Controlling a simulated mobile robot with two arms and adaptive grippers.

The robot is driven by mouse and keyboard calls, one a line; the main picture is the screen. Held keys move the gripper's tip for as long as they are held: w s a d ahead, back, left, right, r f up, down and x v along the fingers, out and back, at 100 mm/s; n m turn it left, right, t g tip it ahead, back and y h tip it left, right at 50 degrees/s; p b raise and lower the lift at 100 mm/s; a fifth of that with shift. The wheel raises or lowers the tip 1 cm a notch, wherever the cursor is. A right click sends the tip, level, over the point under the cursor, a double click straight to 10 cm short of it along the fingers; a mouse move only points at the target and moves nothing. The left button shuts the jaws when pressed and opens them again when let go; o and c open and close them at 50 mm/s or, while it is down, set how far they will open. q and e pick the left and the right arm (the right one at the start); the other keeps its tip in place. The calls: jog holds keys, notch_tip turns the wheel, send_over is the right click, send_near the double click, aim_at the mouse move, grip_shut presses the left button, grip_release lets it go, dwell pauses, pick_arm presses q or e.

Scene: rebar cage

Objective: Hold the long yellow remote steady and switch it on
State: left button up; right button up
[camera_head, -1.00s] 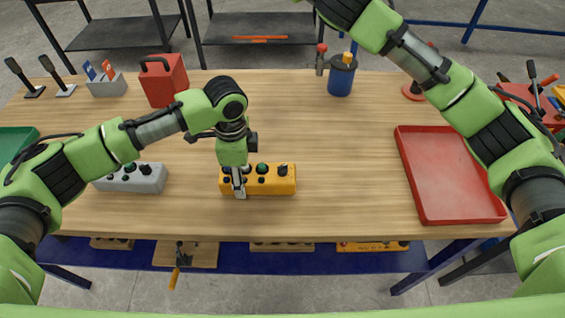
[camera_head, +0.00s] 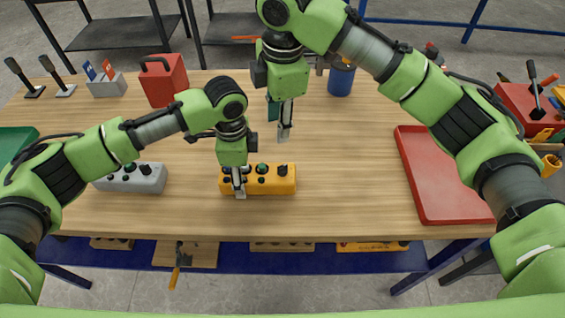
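The long yellow remote (camera_head: 275,183) lies flat on the wooden table, with dark and green knobs along its top. My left gripper (camera_head: 239,190) is down at the remote's left end, its fingers against it and covering part of that end. Whether the fingers are closed on the remote is hard to tell. My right gripper (camera_head: 284,132) hangs above the table behind the remote, pointing down and apart from it. Its fingers are seen nearly edge-on, so their opening is unclear.
A grey remote (camera_head: 133,178) lies left of the yellow one. A red tray (camera_head: 445,190) is at the right. A red box (camera_head: 163,82) and a blue cup (camera_head: 340,80) stand at the back. The table between remote and tray is clear.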

aim_at(283, 166)
jog(key=shift+g+h, duration=0.3)
jog(key=shift+g, duration=0.2)
jog(key=f, duration=0.4)
jog(key=s+f, duration=0.1)
jog(key=f, duration=0.3)
jog(key=s+d+f, duration=0.1)
jog(key=f, duration=0.3)
jog(key=shift+s, duration=0.15)
grip_shut()
